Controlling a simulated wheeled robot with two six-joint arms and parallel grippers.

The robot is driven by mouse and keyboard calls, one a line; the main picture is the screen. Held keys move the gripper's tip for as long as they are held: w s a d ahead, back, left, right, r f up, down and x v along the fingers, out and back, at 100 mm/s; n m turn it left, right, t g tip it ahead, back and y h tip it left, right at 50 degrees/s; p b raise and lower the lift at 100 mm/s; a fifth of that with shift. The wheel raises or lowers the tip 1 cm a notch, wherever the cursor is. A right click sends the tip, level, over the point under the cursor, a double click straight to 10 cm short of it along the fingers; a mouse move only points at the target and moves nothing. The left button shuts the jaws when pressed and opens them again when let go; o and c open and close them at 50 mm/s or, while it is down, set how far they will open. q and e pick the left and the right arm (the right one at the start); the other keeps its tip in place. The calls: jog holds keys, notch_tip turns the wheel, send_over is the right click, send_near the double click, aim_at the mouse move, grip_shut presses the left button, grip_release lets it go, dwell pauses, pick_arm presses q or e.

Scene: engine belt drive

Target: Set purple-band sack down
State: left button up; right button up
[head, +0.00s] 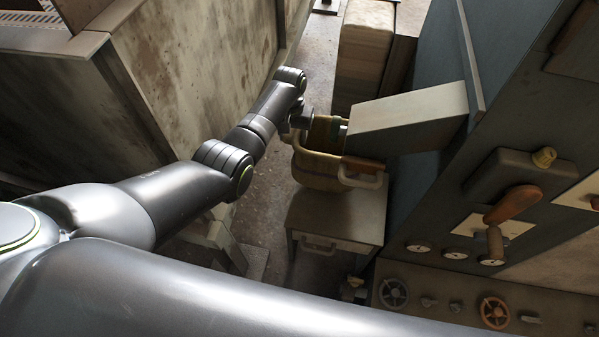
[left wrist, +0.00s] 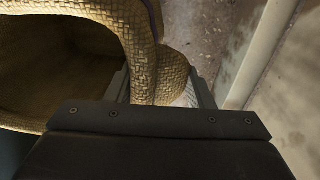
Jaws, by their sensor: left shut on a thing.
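My left gripper (head: 303,118) is at the upper middle of the head view, beside a woven tan container (head: 318,170). In the left wrist view my left gripper (left wrist: 163,88) has its two fingers on either side of a thick woven edge of the container (left wrist: 172,72) and is shut on it. The container's hollow inside shows at the left of that view. A slanted grey box partly covers the container in the head view. My right gripper is not in view.
A small grey-topped stand (head: 335,212) with a handle is under the container in the picture; I cannot tell whether they touch. The slanted grey box (head: 410,118) juts from a blue machine at the right. A stained wall (head: 190,65) is at the left. A stack (head: 366,45) stands behind.

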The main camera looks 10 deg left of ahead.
pick_arm(q)
jog(key=s+d+f+p, duration=0.1)
jog(key=s+d, duration=0.1)
jog(key=s, duration=0.3)
jog(key=s+d+f+p, duration=0.2)
jog(key=s, duration=0.4)
jog(key=shift+s+d+f, duration=0.15)
jog(key=shift+s+f, duration=0.1)
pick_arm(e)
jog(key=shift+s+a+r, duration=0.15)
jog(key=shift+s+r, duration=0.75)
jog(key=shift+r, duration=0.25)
pick_arm(q)
jog(key=o, duration=1.3)
jog(key=shift+f, duration=0.15)
jog(key=shift+o, duration=0.2)
notch_tip(320, 180, up, 12)
jog(key=p, duration=0.2)
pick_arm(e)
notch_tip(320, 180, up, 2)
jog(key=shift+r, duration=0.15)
